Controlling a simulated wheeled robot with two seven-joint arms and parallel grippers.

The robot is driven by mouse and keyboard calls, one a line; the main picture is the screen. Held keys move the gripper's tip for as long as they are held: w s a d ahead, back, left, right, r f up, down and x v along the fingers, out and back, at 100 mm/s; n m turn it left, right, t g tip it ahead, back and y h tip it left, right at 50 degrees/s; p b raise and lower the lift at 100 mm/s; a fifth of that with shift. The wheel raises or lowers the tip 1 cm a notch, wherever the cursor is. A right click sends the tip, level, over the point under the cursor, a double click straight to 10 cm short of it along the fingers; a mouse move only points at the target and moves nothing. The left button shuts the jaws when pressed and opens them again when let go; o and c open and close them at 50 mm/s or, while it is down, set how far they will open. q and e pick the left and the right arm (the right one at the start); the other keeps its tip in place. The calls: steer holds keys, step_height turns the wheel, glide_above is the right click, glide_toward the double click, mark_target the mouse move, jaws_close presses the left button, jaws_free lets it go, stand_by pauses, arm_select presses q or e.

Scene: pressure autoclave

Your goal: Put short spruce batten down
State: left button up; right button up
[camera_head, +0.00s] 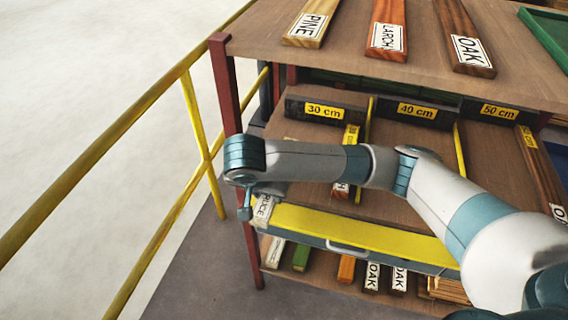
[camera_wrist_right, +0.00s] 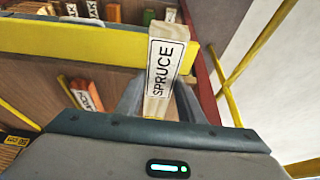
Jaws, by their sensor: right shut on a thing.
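My right gripper (camera_head: 258,190) is at the left end of the pull-out shelf, by its yellow front edge. In the right wrist view the gripper (camera_wrist_right: 160,105) is shut on a pale batten labelled SPRUCE (camera_wrist_right: 168,62), with a finger on each side. In the head view only the batten's labelled end (camera_head: 264,207) shows; my wrist hides the rest. I cannot tell whether it touches the shelf (camera_head: 400,205). The 30 cm section (camera_head: 325,110) lies behind my forearm, and a yellow-tagged batten (camera_head: 350,138) rests at its right side. My left gripper is not in view.
Yellow dividers (camera_head: 459,150) split the shelf into 30, 40 and 50 cm sections. PINE (camera_head: 312,22), LARCH (camera_head: 387,30) and OAK (camera_head: 464,40) battens lie on the top board. A red post (camera_head: 228,85) and yellow railing (camera_head: 120,130) stand left. More battens lie below.

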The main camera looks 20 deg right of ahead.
steer(key=w+d+p, duration=0.1)
steer(key=w+d, duration=0.1)
steer(key=w, duration=0.1)
steer(key=w+d, duration=0.2)
steer(key=w, duration=0.1)
steer(key=w+d+p, duration=0.1)
steer(key=w+d, duration=0.1)
steer(key=w, duration=0.2)
steer(key=shift+d+r+p, duration=0.15)
steer(key=shift+d+p, duration=0.15)
steer(key=shift+d, duration=0.1)
steer(key=shift+w+d, duration=0.15)
steer(key=shift+w, duration=0.2)
steer(key=shift+w+d, duration=0.3)
steer(key=shift+w, duration=0.05)
step_height(320, 180, down, 3)
steer(key=shift+r+p, duration=0.1)
steer(key=shift+p, duration=0.9)
steer(key=shift+f, duration=0.45)
steer(key=o, duration=1.2)
steer(key=shift+f, duration=0.15)
steer(key=shift+c, duration=0.2)
